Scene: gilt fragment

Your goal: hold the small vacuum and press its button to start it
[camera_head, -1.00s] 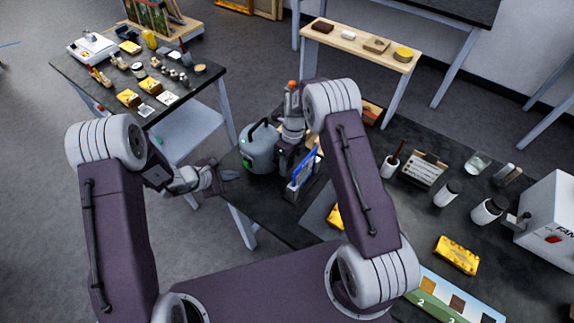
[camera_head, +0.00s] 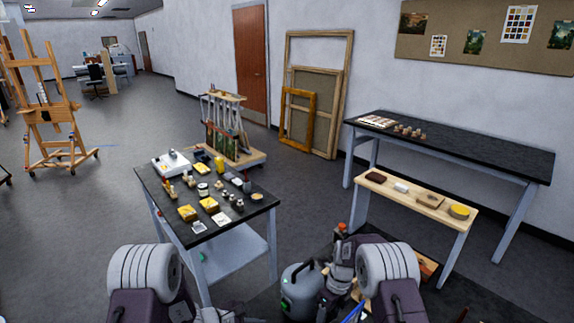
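The small vacuum (camera_head: 298,295) is a grey rounded canister with a dark handle on top and a small green button (camera_head: 285,304) on its left side. It stands upright at the bottom centre, its base cut off by the frame edge. My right gripper (camera_head: 326,301) is close against the vacuum's right side. Its fingers are dark and partly hidden, so I cannot tell whether they grip it. My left gripper (camera_head: 237,319) is at the bottom edge, left of the vacuum and apart from it. Only a sliver of it shows.
A black table (camera_head: 240,222) with small jars and yellow blocks stands at left. A wooden bench (camera_head: 410,203) holds several small items at right, before a long black table (camera_head: 460,150). Open floor lies at left.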

